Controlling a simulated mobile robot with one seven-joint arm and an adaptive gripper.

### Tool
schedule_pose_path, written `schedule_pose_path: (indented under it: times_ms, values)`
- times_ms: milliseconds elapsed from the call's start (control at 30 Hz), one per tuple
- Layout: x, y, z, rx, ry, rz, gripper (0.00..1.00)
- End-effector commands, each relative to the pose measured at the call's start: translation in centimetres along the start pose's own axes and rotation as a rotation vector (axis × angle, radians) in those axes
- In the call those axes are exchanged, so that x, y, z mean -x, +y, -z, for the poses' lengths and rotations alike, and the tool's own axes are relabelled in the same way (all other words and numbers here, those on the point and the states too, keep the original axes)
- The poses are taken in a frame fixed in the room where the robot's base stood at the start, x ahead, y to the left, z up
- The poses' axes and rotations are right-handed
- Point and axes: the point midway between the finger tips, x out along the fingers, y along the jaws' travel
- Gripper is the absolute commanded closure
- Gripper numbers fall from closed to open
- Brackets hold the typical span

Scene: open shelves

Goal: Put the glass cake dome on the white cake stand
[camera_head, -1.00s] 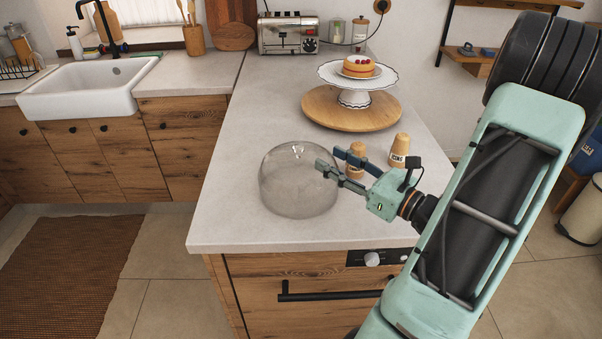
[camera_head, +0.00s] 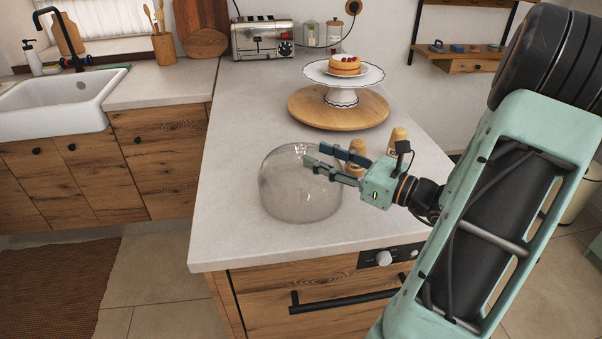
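The clear glass cake dome (camera_head: 290,190) stands on the near part of the pale countertop. The white cake stand (camera_head: 342,97) stands farther back on a round wooden board (camera_head: 312,110). A plate with a red-topped cake (camera_head: 345,65) is on the stand. My gripper (camera_head: 322,157) is at the upper right of the dome, its two fingers spread apart. The fingertips overlap the dome's top in the picture, and the knob is hidden or hard to make out behind them. I cannot tell whether the fingers touch the glass.
A toaster (camera_head: 262,38) and jars (camera_head: 334,32) stand at the back. The counter left of the board is clear. The counter's front edge is close to the dome.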

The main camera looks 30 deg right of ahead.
Motion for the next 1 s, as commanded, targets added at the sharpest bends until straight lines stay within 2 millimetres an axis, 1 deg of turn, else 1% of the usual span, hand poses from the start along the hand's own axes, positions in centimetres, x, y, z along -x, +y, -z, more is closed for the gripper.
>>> schedule_pose_path:
  times_ms: [33,167,400,500,600,767,867,1000]
  values:
    - [-0.5,0.0,0.0,0.000,0.000,-0.002,0.61]
    - [-1.3,0.0,0.0,0.000,0.000,0.000,0.61]
    - [-4.8,-0.1,0.2,-0.001,0.000,-0.002,0.61]
    - [-5.8,-0.1,0.2,-0.001,0.000,0.000,0.61]
    - [-6.2,-0.1,0.2,0.000,0.000,0.001,0.61]
    - [-6.2,-0.1,0.2,0.000,0.001,0.001,0.61]
    - [-6.2,-0.1,0.2,0.000,0.001,0.001,0.70]
    - [-6.1,-0.1,0.2,0.000,0.001,0.001,0.85]
